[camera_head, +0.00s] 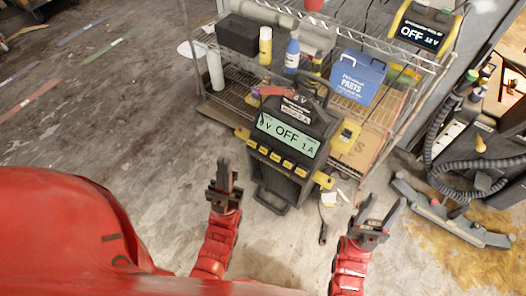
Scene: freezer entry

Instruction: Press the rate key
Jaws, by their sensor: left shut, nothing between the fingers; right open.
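A black wheeled charger (284,150) with yellow corner parts stands on the floor ahead. Its lit display (287,136) reads "OFF" in the middle, with "V" to the left and "1 A" to the right. Below the display is a slanted row of several yellow keys (275,158); their labels are too small to read. My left gripper (224,172) is shut and empty, pointing up, left of the charger and apart from it. My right gripper (383,211) is open and empty, right of and below the charger.
A wire shelf rack (398,62) behind holds a blue parts box (357,77), bottles and a black box (239,35). A second yellow unit (421,33) reads "OFF 12 V". A hose and floor nozzle (452,222) lie at right.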

